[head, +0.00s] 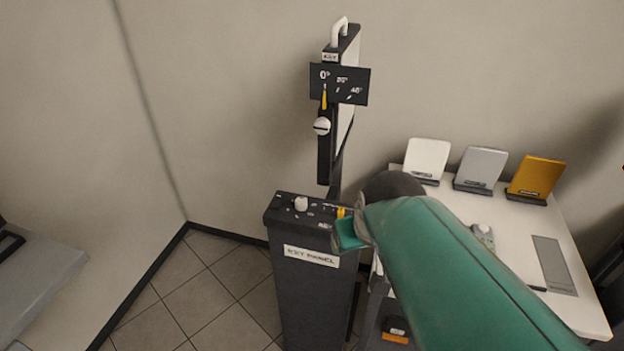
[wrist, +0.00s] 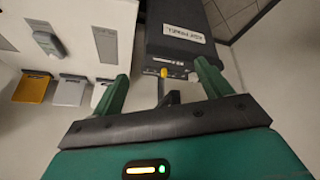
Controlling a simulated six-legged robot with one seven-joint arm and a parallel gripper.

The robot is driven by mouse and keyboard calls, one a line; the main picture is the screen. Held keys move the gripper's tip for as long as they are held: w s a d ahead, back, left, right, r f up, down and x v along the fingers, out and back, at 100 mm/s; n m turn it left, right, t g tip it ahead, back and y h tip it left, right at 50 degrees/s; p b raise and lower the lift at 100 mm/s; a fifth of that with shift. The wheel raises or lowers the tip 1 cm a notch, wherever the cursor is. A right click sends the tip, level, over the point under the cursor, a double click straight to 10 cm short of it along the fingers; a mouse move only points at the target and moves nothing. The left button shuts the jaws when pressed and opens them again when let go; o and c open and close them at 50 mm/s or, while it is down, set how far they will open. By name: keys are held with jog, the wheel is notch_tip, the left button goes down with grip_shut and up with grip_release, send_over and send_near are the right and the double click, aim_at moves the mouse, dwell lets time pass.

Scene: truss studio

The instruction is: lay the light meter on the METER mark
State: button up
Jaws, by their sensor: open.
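The light meter (head: 482,236) is a small grey device with a pale round dome. It lies on the white table, partly hidden behind my green arm in the head view; it also shows at the upper left of the wrist view (wrist: 48,44).
The dark KEY PANEL pedestal (head: 312,265) carries a white knob (head: 300,204) and a yellow one (wrist: 164,73). A tilt light head (head: 340,85) rises behind it. White (head: 427,158), grey (head: 480,167) and yellow (head: 537,177) panels stand along the table's back. Tiled floor is clear at left.

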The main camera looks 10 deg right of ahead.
jog(key=s+a+r+y, duration=0.1)
jog(key=s+a+r, duration=0.1)
jog(key=s+a, duration=0.2)
jog(key=shift+s+r, duration=0.15)
jog(key=shift+s, duration=0.5)
